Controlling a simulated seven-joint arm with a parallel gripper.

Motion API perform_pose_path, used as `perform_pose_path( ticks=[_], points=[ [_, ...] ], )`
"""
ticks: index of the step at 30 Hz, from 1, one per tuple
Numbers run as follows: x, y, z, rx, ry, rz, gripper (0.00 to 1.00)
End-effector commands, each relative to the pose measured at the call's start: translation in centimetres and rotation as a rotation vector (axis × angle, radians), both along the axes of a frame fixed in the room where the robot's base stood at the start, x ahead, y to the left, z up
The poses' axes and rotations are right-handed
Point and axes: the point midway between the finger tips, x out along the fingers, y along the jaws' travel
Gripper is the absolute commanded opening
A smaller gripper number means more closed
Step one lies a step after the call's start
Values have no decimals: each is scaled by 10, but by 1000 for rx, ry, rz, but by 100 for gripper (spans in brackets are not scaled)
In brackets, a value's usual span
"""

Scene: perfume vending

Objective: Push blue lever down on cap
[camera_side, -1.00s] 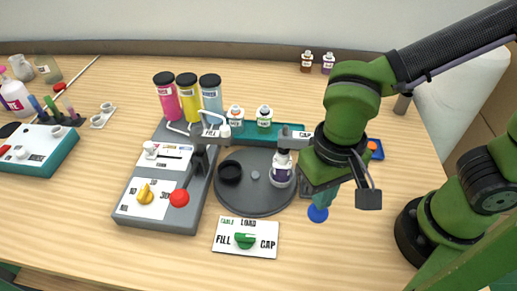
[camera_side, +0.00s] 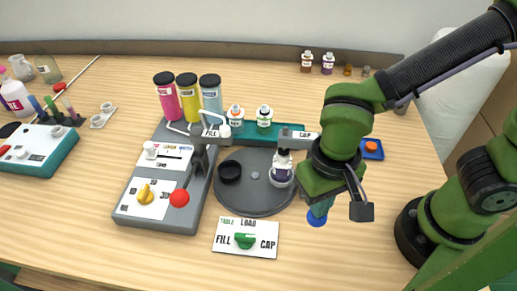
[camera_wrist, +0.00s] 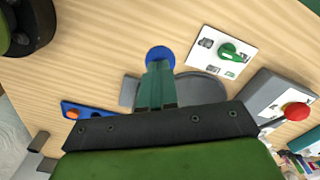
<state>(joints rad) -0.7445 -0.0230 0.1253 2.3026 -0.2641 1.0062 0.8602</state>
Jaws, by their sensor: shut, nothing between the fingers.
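The blue lever knob (camera_side: 316,220) is at the front right of the cap station (camera_side: 303,137), partly hidden by my fingers. It also shows as a blue disc in the wrist view (camera_wrist: 159,54). My gripper (camera_side: 321,208) is shut with nothing between its teal fingers, and its tips are at the top of the knob. In the wrist view the fingers (camera_wrist: 157,72) overlap the knob's lower edge. I cannot tell whether they touch it. A white bottle with a dark purple label (camera_side: 281,170) stands upright on the dark round turntable (camera_side: 255,205) under the cap head.
A white FILL/LOAD/CAP panel with a green knob (camera_side: 244,240) lies in front of the turntable. A blue plate with an orange button (camera_side: 371,147) is behind my gripper. The front right table is clear.

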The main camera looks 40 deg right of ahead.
Motion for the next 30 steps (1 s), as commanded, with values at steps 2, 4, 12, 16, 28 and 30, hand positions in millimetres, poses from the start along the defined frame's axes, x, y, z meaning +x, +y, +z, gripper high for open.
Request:
perform_pose_path(
  ticks=[2, 4, 12, 16, 28, 30],
  points=[
    [0, -1, -3, -2, 1, 0, 0],
    [0, -1, -5, -3, 1, 0, 0],
    [0, -1, -13, -3, 1, 0, 0],
    [0, -1, -17, -2, 0, 0, 0],
    [0, -1, -24, -2, 1, 0, 0],
    [0, -1, -24, -3, 1, 0, 0]
  ],
)
